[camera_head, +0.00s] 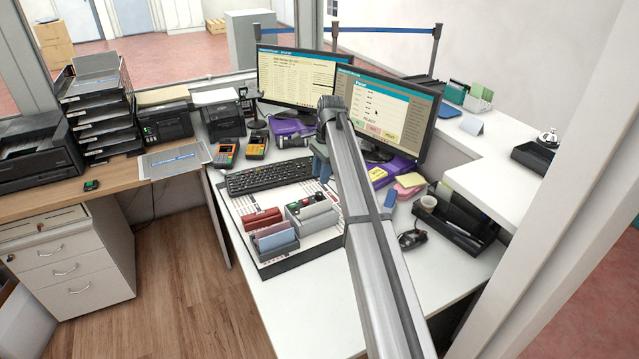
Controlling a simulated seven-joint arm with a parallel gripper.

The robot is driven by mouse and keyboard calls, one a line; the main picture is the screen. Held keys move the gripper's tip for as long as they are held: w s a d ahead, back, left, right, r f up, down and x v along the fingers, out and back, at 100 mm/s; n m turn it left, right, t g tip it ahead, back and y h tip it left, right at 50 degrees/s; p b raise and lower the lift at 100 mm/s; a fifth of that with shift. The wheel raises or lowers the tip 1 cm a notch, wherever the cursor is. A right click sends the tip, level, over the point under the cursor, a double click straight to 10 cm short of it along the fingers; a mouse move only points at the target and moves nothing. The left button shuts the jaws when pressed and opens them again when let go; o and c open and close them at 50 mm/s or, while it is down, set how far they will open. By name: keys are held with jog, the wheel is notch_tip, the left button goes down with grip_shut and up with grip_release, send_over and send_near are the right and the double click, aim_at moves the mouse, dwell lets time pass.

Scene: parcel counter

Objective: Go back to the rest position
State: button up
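My arm reaches from the bottom of the view up over the white desk (330,310). Its far end is in front of the two monitors. My gripper (321,165) hangs below that end, over the right end of the black keyboard (268,177). The arm hides part of the gripper. I cannot make out its fingertips, whether they are apart, or whether they hold anything.
A desk organizer (310,218) with stamps and cards stands left of my arm. The left monitor (297,77) and right monitor (385,112) stand behind. Right of the arm are a black tray (458,222) and a scanner (411,239). The desk's front is clear.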

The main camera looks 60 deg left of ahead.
jog(key=shift+r, duration=0.5)
jog(key=shift+w, duration=0.1)
